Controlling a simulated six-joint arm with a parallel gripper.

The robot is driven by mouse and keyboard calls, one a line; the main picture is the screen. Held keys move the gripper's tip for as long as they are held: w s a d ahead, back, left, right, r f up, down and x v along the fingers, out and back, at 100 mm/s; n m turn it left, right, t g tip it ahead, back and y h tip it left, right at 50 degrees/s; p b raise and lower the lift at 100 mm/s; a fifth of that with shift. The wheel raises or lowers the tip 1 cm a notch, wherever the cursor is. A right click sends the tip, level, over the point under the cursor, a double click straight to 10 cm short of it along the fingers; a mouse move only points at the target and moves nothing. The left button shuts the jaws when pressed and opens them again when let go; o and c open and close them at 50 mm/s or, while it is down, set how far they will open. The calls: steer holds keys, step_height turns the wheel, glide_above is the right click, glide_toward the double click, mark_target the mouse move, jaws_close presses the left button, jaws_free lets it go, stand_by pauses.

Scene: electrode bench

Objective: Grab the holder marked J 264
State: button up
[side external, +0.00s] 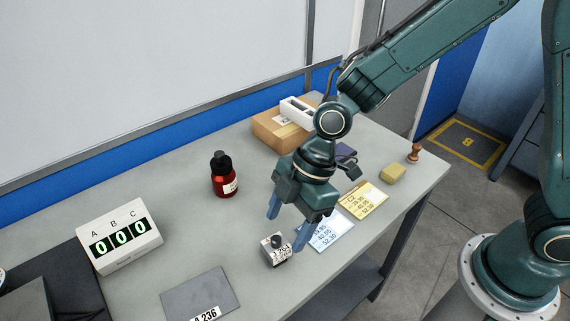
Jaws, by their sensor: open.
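A small pale block-shaped holder (275,254) with a dark round top and a printed label stands on the grey bench. Its label seems to begin with J, but the rest is too small to read surely. My gripper (287,225) is open and empty, pointing down just above and behind the holder in the picture. One blue finger is to the upper left of the holder, the other close by its upper right. I cannot tell whether that finger touches it. A flat grey plate (198,292) at the front edge carries a label ending in 236.
A counter display (119,236) reading 000 stands at the left. Blue (328,232) and yellow (363,200) cards lie right of the holder. A cardboard box (278,131), sponge (393,173) and wooden stamp (415,152) are further back.

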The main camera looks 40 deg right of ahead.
mark_target(280, 236)
steer(key=shift+a+f, duration=0.2)
steer(key=shift+f, duration=0.35)
steer(key=shift+x, duration=2.6)
steer(key=shift+a, duration=0.1)
steer(key=shift+c, duration=0.4)
steer(key=c, duration=1.2)
steer(key=shift+w+r, duration=0.1)
steer(key=shift+r, duration=0.1)
step_height(280, 236, up, 20)
steer(key=shift+f, duration=0.15)
